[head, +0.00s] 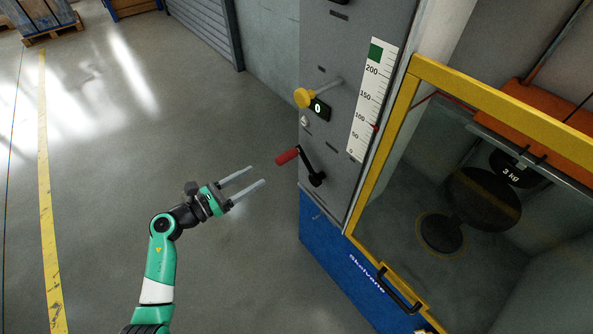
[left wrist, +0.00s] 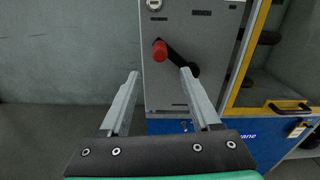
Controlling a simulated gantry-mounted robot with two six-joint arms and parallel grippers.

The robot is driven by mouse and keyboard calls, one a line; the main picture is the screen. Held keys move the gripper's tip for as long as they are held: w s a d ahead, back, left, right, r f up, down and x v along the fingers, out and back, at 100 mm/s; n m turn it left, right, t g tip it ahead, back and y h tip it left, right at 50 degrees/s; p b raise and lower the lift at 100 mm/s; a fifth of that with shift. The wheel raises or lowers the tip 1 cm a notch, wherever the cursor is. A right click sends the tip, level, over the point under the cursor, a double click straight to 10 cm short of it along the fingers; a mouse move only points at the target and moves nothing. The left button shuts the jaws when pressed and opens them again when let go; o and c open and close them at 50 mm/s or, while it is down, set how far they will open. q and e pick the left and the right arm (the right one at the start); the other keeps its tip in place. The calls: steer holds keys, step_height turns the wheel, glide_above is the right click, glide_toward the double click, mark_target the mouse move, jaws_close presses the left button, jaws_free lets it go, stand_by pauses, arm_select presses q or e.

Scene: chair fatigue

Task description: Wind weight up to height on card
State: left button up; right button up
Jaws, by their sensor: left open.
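A crank with a red handle (head: 287,156) and black arm sits on the grey machine front; its handle also shows in the left wrist view (left wrist: 159,51). My left gripper (head: 258,175) is open and empty. Its fingers point at the crank, with the red handle just beyond the tips and apart from them. A white scale (head: 368,97) marked 0 to 200 has a green square at its top and a small red mark slightly below 100. A dark round weight labelled 3 kg (head: 511,170) is behind the yellow-framed clear guard. My right gripper is out of view.
A yellow knob (head: 303,97) and a display reading 0 (head: 319,109) are above the crank. The yellow guard frame (head: 388,144) with a black handle (head: 399,289) stands to the right.

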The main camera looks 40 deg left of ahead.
mark_target(277, 162)
arm_select(q)
steer(key=b+x, duration=0.4)
steer(key=x, duration=0.7)
steer(key=shift+w+r, duration=0.2)
steer(key=shift+w, duration=0.15)
jaws_close()
stand_by(0.9)
